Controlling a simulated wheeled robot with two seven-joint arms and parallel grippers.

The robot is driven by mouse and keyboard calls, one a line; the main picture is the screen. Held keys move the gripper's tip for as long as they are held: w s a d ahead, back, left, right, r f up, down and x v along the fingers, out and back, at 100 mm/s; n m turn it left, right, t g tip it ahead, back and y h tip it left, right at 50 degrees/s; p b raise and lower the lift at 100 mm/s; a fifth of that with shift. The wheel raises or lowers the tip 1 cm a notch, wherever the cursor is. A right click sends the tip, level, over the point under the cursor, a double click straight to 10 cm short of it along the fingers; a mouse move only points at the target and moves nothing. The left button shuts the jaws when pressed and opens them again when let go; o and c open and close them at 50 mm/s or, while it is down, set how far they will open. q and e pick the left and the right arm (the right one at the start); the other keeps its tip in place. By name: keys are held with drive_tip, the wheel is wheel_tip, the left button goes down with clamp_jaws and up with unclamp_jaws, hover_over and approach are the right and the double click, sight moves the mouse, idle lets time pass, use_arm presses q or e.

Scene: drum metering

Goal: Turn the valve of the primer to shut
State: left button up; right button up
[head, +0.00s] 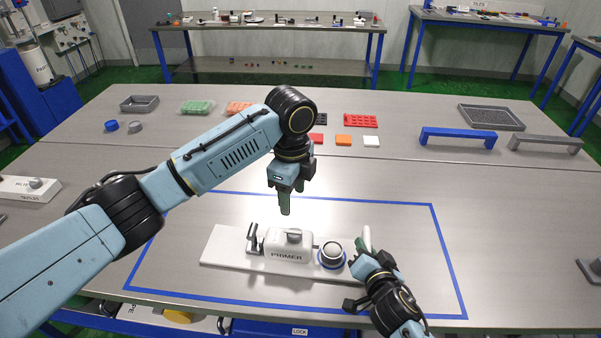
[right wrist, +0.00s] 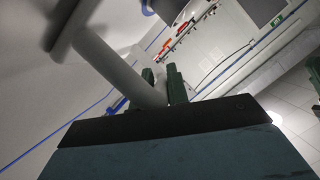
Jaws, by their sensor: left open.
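The primer (head: 289,246) is a white block with its name on the front, on a long white base plate (head: 226,250). A dark upright fitting stands at its left, and a round cup (head: 332,254) in a blue ring at its right. A pale valve lever (head: 367,238) rises at the plate's right end. My right gripper (head: 364,256) is at this lever. In the right wrist view the lever (right wrist: 118,72) runs between the green fingers (right wrist: 152,92), which appear closed on it. My left gripper (head: 291,198) is open and empty, pointing down above and behind the primer.
Blue tape (head: 437,235) frames the primer's area. Behind are red, orange and white pieces (head: 343,140), a blue bridge (head: 458,135), a grey bridge (head: 545,143) and trays. Another white unit (head: 25,188) stands at the left. The table right of the primer is mostly clear.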

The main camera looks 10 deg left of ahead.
drive_tip(key=o, duration=0.5)
drive_tip(key=shift+s, duration=0.1)
